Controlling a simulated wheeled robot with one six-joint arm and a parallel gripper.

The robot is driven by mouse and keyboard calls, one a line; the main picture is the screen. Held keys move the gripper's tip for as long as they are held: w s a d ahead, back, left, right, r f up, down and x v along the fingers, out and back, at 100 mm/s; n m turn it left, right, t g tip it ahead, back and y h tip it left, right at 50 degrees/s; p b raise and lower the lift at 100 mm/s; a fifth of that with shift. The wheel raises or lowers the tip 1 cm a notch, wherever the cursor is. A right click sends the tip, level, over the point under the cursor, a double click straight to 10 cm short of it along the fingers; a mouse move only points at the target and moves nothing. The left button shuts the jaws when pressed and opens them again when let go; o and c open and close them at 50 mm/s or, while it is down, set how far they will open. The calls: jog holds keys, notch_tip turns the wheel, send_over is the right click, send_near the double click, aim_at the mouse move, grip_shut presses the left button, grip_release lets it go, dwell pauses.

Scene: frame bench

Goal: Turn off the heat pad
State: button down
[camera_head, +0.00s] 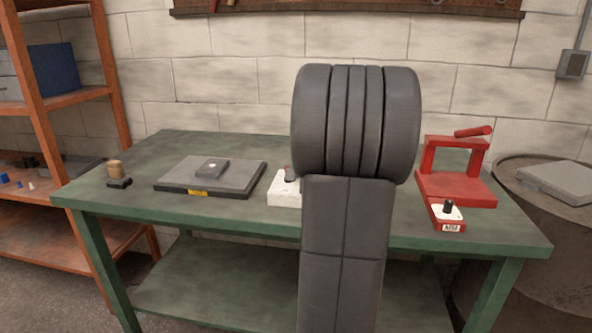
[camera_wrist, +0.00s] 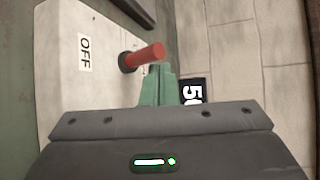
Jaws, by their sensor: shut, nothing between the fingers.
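A dark flat pad (camera_head: 180,182) with a yellow label lies on the left part of the bench; I take it for the heat pad. A white switch box (camera_head: 284,190) stands to its right, partly hidden by my arm. In the wrist view the white box (camera_wrist: 62,85) carries an OFF label (camera_wrist: 86,53) and a red lever (camera_wrist: 147,55) with a dark base. The lever leans right, away from OFF. My gripper (camera_wrist: 159,72) is shut and empty, its green fingertips close beside the lever; I cannot tell whether they touch. The head view hides the gripper behind my arm.
A small dark block (camera_head: 212,167) sits on the pad. A wooden-handled stamp-like thing (camera_head: 117,174) stands left of it.

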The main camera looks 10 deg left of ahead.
jog(key=v, duration=1.3)
jog(key=shift+s+d, duration=0.25)
jog(key=shift+s, duration=0.1)
jog(key=x, duration=0.5)
jog(key=p+x, duration=0.1)
jog(key=x, duration=0.2)
jog(key=shift+w+a+r, duration=0.25)
jog(key=shift+w+r, duration=0.05)
jog(key=shift+w+d+r+p, duration=0.15)
jog(key=shift+d+p, duration=0.1)
jog(key=shift+p, duration=0.65)
jog(key=shift+w+p, duration=0.1)
jog(key=shift+p, duration=0.8)
